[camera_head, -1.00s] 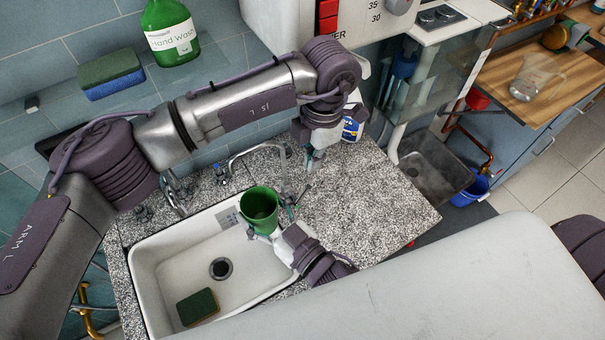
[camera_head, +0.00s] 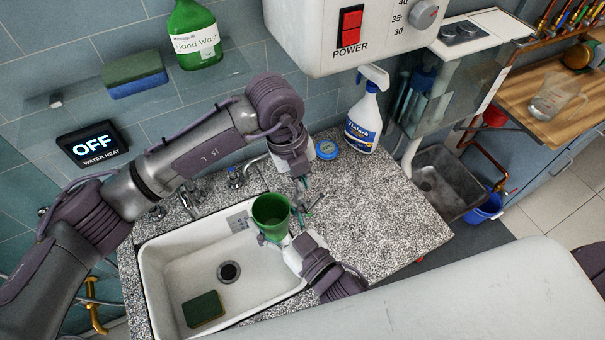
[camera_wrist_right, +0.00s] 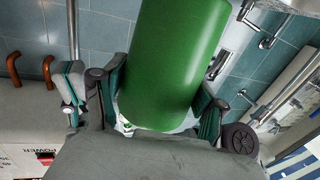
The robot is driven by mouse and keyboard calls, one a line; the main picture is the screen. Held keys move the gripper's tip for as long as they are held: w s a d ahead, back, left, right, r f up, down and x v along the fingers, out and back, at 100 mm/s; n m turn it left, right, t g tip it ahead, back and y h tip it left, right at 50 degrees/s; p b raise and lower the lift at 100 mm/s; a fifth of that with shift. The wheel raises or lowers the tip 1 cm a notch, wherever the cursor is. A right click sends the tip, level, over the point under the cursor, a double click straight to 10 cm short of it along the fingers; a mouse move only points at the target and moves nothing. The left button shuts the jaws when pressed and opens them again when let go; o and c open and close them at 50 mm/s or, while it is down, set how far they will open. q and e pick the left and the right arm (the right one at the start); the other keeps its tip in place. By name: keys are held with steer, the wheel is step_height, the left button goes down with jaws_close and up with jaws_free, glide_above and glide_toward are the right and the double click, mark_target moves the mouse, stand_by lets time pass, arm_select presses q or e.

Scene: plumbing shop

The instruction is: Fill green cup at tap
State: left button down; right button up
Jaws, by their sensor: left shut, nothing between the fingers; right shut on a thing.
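The green cup (camera_head: 270,212) is held upright over the right rim of the white sink (camera_head: 160,275). My right gripper (camera_head: 284,240) is shut on it. The right wrist view shows the cup's green side (camera_wrist_right: 175,60) between the fingers (camera_wrist_right: 160,110). My left gripper (camera_head: 303,186) is shut and empty, pointing down just above and to the right of the cup. The chrome tap fittings (camera_head: 236,180) stand behind the sink; the spout is mostly hidden behind my left arm. The cup's inside looks dark green; I cannot tell whether it holds water.
A sponge (camera_head: 203,309) lies in the sink beside the drain (camera_head: 228,271). A spray bottle (camera_head: 364,120) and a blue-lidded item (camera_head: 327,149) stand on the speckled counter (camera_head: 375,205). The water-heat display (camera_head: 92,144) reads OFF. A heater with a red power switch (camera_head: 350,26) hangs above.

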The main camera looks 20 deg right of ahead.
arm_select(q)
steer(key=x, duration=0.6)
steer(key=shift+f, duration=0.25)
steer(key=shift+d, duration=0.55)
steer(key=shift+w+d, duration=0.15)
steer(key=shift+d, duration=0.2)
steer(key=shift+w+d+f, duration=0.15)
steer(key=shift+d+f, duration=0.2)
steer(key=shift+d, duration=0.25)
steer(key=shift+w+d+f, duration=0.1)
steer(key=shift+d+f, duration=0.2)
steer(key=shift+d, duration=0.35)
